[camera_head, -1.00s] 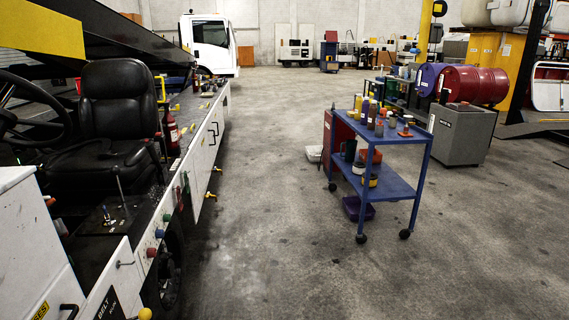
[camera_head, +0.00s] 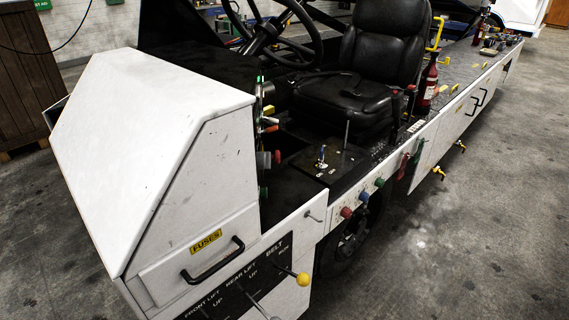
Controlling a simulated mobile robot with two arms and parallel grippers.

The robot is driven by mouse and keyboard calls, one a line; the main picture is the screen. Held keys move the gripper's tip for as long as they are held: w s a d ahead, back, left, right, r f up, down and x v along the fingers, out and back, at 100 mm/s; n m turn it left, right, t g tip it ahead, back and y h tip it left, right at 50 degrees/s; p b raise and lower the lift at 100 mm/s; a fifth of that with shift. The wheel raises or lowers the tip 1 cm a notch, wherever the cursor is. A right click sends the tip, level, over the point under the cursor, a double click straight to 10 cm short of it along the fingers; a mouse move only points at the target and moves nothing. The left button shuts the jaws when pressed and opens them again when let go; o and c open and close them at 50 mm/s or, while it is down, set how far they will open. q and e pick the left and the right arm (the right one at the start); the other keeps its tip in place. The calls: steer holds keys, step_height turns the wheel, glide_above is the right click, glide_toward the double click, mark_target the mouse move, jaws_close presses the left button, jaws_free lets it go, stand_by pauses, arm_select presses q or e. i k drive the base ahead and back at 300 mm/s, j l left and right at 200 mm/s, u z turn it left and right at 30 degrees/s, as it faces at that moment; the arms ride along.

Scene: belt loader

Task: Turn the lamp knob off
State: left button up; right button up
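The belt loader (camera_head: 160,130) fills the left and middle of the head view. No part in view is clearly marked as the lamp knob. A lever with a yellow ball (camera_head: 303,279) sticks out of the black panel marked BELT. Neither of my grippers is in view.
A black seat (camera_head: 385,55) and a steering wheel (camera_head: 275,30) are behind the console. A red extinguisher (camera_head: 428,82) stands beside the seat. Yellow-tipped handles (camera_head: 440,173) stick out from the side. The concrete floor (camera_head: 480,240) at right is clear.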

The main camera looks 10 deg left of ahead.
mark_target(262, 159)
steer(key=i+l+u, duration=0.2)
steer(key=u, duration=0.2)
steer(key=i+l+u, duration=0.4)
steer(key=k+l+u, duration=0.1)
steer(key=l+u, duration=0.25)
steer(key=i+j, duration=0.1)
steer(key=j, duration=0.15)
steer(key=i+j, duration=0.1)
steer(key=j, duration=0.2)
